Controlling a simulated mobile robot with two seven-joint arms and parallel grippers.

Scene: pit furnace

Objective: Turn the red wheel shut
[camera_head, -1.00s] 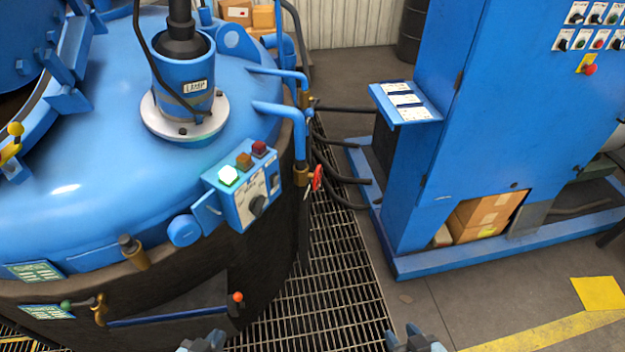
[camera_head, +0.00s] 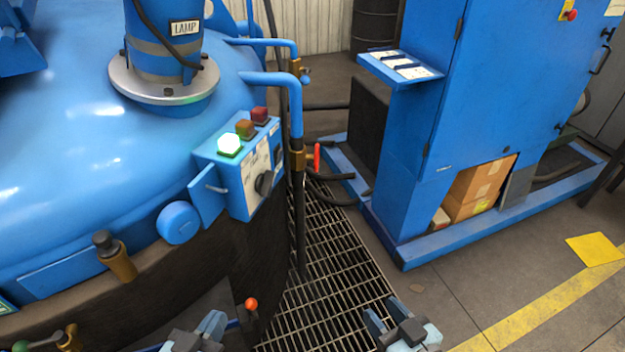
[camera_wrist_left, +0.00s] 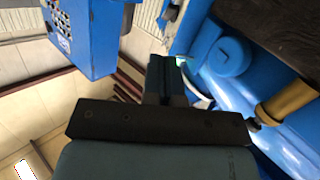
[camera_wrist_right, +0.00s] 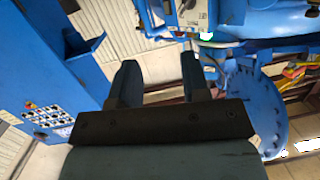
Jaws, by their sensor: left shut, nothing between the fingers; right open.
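The red wheel (camera_head: 317,157) is seen nearly edge-on in the head view. My right gripper (camera_head: 385,315) is below and to the right of the wheel, also apart. Its fingers stand open with nothing between them in the right wrist view (camera_wrist_right: 160,75). I cannot make out the wheel in either wrist view.
The control box (camera_head: 240,170) with a lit green button juts from the blue furnace (camera_head: 75,150) left of the wheel. A blue cabinet (camera_head: 440,130) stands to the right. Dark hoses (camera_head: 330,176) run behind the wheel. Floor grating (camera_head: 325,270) lies below, with open floor at right.

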